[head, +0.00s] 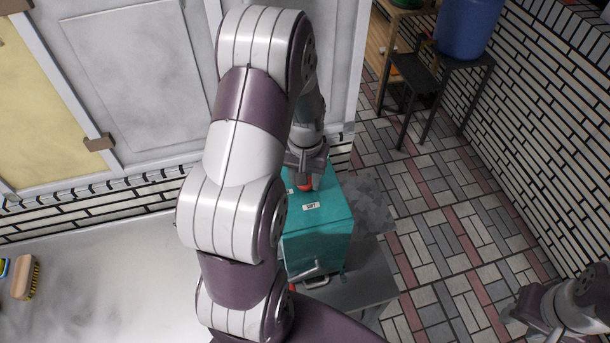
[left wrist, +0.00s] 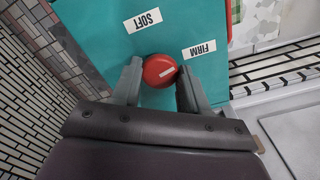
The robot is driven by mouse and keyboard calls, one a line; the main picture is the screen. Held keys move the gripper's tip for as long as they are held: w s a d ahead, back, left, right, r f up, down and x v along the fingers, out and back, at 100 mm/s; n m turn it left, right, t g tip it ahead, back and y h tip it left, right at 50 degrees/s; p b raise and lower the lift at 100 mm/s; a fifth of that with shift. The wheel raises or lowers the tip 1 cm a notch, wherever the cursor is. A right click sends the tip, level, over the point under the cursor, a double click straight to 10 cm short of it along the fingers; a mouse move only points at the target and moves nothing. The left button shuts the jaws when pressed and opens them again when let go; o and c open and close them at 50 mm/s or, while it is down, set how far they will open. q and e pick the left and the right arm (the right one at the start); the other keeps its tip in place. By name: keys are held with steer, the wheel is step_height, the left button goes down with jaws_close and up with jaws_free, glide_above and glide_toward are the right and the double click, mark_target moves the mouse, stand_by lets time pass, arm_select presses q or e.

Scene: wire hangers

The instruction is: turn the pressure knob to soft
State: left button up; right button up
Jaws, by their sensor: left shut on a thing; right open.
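The red pressure knob (left wrist: 159,70) sits on top of a teal box (left wrist: 95,40). Its white mark points right and slightly up, nearer the side of the FIRM label (left wrist: 198,49) than the SOFT label (left wrist: 142,20). My left gripper (left wrist: 160,78) is shut on the knob, one finger on each side. In the head view the knob (head: 305,187) shows partly under the left gripper (head: 306,178), with the teal box (head: 325,235) and one label (head: 310,206) in front. My right gripper (head: 524,312) is open and empty at the lower right, away from the box.
The box stands on a grey surface (head: 368,270). A metal lever (head: 305,273) is on its front side. A brush (head: 26,278) lies on the pale counter (head: 120,270) at left. A dark stand (head: 440,85) with a blue bucket (head: 468,28) is at the back right. The tiled floor between is clear.

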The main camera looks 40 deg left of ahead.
arm_select(q)
steer(key=n, duration=0.7)
steer(key=shift+w+r, duration=0.1)
steer(key=shift+w, duration=0.05)
steer(key=n, duration=0.3)
steer(key=shift+n, duration=0.4)
steer(key=shift+n+p, duration=0.3)
steer(key=shift+n, duration=1.8)
steer(key=o, duration=1)
steer(key=shift+o, duration=0.2)
